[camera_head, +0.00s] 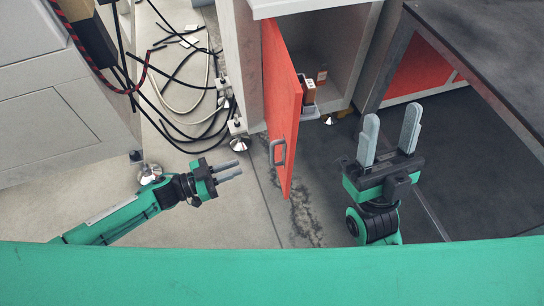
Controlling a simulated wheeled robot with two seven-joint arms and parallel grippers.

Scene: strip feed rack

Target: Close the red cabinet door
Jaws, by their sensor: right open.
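The red cabinet door (283,95) stands open, swung out from the left side of the pale cabinet (350,40) toward me. A grey handle (278,152) sits on its lower part. My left gripper (238,171) is left of the door, apart from it, pointing right toward the handle side; its two fingers look close together, and I cannot tell whether they are fully shut. My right gripper (391,133) is right of the door, open and empty, fingers pointing up toward the cabinet front. It touches nothing.
Small boxes (308,90) are inside the cabinet opening. A dark table (490,50) stands at the right, with another red panel (420,70) beneath it. Loose black and white cables (190,95) lie on the floor at left.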

